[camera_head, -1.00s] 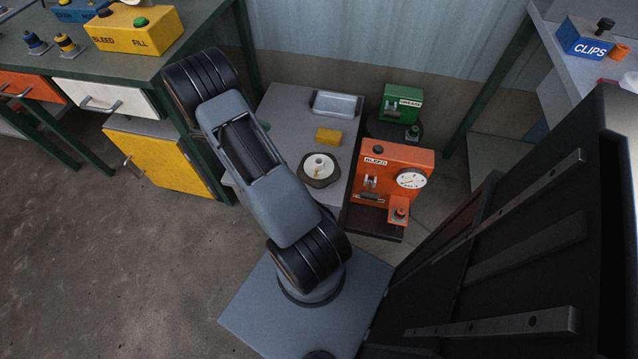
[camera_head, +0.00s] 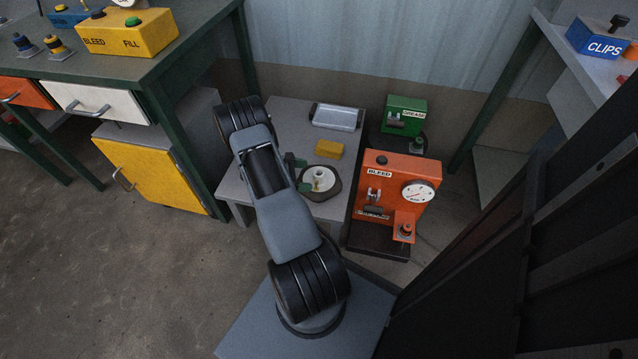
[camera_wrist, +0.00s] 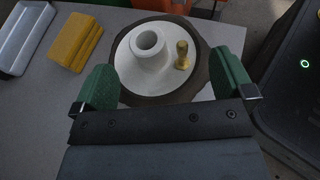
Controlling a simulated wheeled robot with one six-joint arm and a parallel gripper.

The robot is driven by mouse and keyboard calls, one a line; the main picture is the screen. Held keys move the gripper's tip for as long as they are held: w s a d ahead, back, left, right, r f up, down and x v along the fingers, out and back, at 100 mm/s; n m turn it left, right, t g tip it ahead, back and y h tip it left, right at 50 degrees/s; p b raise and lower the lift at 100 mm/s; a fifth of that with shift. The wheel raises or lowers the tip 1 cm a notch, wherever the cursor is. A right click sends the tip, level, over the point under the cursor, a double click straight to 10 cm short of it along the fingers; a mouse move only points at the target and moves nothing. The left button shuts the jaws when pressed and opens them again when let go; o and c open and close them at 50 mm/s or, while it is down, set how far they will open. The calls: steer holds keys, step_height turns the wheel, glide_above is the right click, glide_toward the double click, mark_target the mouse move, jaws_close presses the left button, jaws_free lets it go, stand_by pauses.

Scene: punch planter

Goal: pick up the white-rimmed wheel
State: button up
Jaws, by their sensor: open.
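The white-rimmed wheel (camera_head: 334,187) lies flat on the low grey table, with a dark outer ring, a white disc and a raised white hub. In the wrist view the wheel (camera_wrist: 132,78) also shows a small brass fitting (camera_wrist: 183,55) standing on its disc. My gripper (camera_head: 304,175) is at the wheel's left side in the head view. In the wrist view my gripper (camera_wrist: 165,85) is open, with one green finger at each side of the wheel's near part. I cannot tell whether the fingers touch it.
A yellow block (camera_head: 329,148) and a metal tray (camera_head: 337,117) lie behind the wheel on the low grey table (camera_head: 285,112). An orange BLEED machine (camera_head: 394,190) stands close to its right, with a green box (camera_head: 405,113) behind. A green-framed workbench (camera_head: 152,70) stands at the left.

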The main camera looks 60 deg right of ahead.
mark_target(316, 176)
steer(key=shift+b+x, duration=1)
steer(key=shift+x, duration=1.65)
steer(key=shift+w+d+r, duration=0.1)
steer(key=shift+c, duration=0.4)
jaws_close()
steer(key=shift+d+r, duration=0.1)
steer(key=shift+r, duration=0.05)
